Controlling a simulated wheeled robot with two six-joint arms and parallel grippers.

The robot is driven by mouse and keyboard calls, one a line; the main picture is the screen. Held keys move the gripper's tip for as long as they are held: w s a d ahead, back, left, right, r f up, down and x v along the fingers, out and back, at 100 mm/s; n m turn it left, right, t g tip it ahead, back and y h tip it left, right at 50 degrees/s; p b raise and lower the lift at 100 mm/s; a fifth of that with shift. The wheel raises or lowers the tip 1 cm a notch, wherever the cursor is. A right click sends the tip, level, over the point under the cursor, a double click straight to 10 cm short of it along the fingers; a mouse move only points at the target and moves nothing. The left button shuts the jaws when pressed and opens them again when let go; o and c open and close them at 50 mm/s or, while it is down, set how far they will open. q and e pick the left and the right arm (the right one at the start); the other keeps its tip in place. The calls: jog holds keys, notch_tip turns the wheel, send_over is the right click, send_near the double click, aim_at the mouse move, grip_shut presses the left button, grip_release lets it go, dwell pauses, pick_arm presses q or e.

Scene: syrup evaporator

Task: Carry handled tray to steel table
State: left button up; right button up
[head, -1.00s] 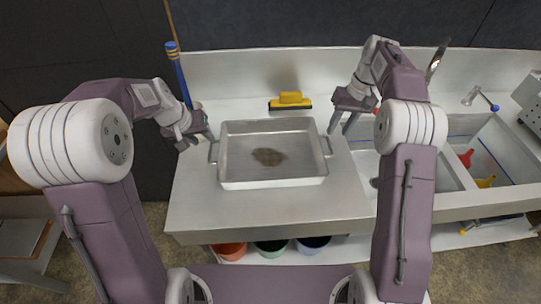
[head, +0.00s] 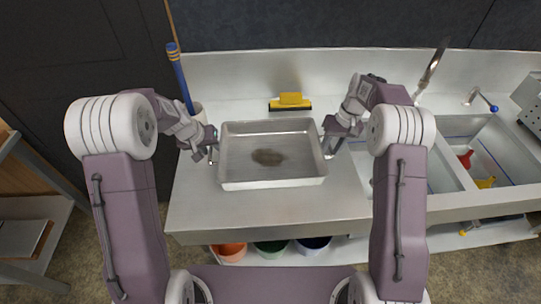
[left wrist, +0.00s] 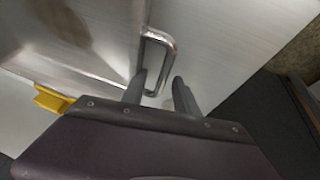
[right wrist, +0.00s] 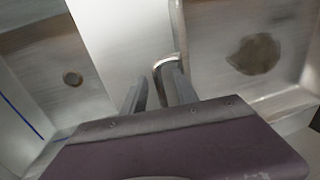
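The handled tray (head: 272,170) is a shallow steel pan with a brown stain on its floor, standing on the steel counter. In the left wrist view its loop handle (left wrist: 158,50) reaches between the spread fingers of my left gripper (left wrist: 160,92). In the head view my left gripper (head: 212,158) is at the tray's left side. In the right wrist view the other handle (right wrist: 165,68) is at the right-hand finger of my right gripper (right wrist: 152,88), whose fingers are apart. In the head view my right gripper (head: 328,152) is at the tray's right side.
The steel counter (head: 270,215) is clear in front of the tray. A yellow brush (head: 290,101) lies behind it. A sink (head: 470,165) with red and yellow items is at the right. Buckets (head: 272,247) stand below. A blue-handled pole (head: 180,75) stands behind my left arm.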

pick_arm(q)
jog(key=shift+w+f, duration=0.1)
jog(key=shift+f, duration=0.1)
pick_arm(e)
jog(key=shift+f, duration=0.2)
pick_arm(q)
grip_shut()
pick_arm(e)
grip_shut()
pick_arm(q)
jog(key=shift+r, duration=0.15)
pick_arm(e)
jog(key=shift+r, duration=0.15)
dwell(0.7)
